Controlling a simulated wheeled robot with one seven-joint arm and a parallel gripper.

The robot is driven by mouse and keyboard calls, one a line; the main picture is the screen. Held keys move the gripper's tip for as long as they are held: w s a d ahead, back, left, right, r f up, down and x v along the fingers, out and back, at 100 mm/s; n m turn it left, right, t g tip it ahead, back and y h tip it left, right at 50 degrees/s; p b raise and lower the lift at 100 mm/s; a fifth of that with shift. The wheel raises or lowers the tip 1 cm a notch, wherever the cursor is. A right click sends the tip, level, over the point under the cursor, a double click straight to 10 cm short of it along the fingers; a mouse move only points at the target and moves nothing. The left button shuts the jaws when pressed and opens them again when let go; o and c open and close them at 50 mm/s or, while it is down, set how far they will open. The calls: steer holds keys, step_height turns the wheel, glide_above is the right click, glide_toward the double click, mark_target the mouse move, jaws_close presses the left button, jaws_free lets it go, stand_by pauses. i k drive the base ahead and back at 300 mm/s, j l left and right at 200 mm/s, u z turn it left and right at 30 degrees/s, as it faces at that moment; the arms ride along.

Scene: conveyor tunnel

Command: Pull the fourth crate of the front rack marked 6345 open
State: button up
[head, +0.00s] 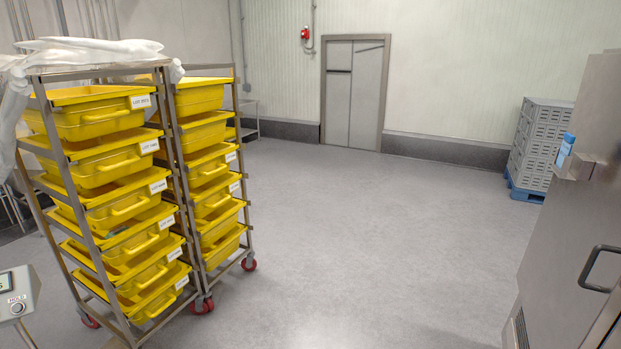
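Two steel racks of yellow crates stand at the left in the head view. The nearer one, the front rack (181,172), holds several stacked crates with white labels at their right front corners. I cannot make out a 6345 mark at this size. Counting from the top, the fourth crate (138,245) sits level in the rack, with a front handle and a white label. Something small and greenish shows near its upper left. It appears pushed in, in line with the crates above and below. My gripper is not in view.
The second rack (241,165) stands just behind, with red casters. A grey control box (17,292) is at the lower left. A steel cabinet (575,235) stands at the right. Grey crates (540,140) sit on a blue pallet. The floor (370,240) between is clear.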

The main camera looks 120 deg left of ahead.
mark_target(114, 203)
steer(key=k+u, duration=0.1)
steer(key=u, duration=0.25)
steer(key=k+u, duration=0.1)
steer(key=u, duration=0.25)
steer(key=k+j+u, duration=0.1)
steer(key=u, duration=2.25)
steer(key=j+u, duration=0.2)
steer(key=u, duration=0.3)
steer(key=j+u, duration=0.15)
steer(key=u, duration=0.3)
steer(key=j+u, duration=0.2)
steer(key=u, duration=0.3)
steer(key=i+l+u, duration=0.25)
steer(key=l, duration=0.55)
steer(key=i+l+u, duration=0.1)
steer(key=l+u, duration=0.15)
steer(key=l, duration=0.55)
steer(key=l+u, duration=0.25)
steer(key=l, duration=0.6)
steer(key=i+l+u, duration=0.15)
steer(key=l, duration=0.25)
steer(key=i, duration=0.1)
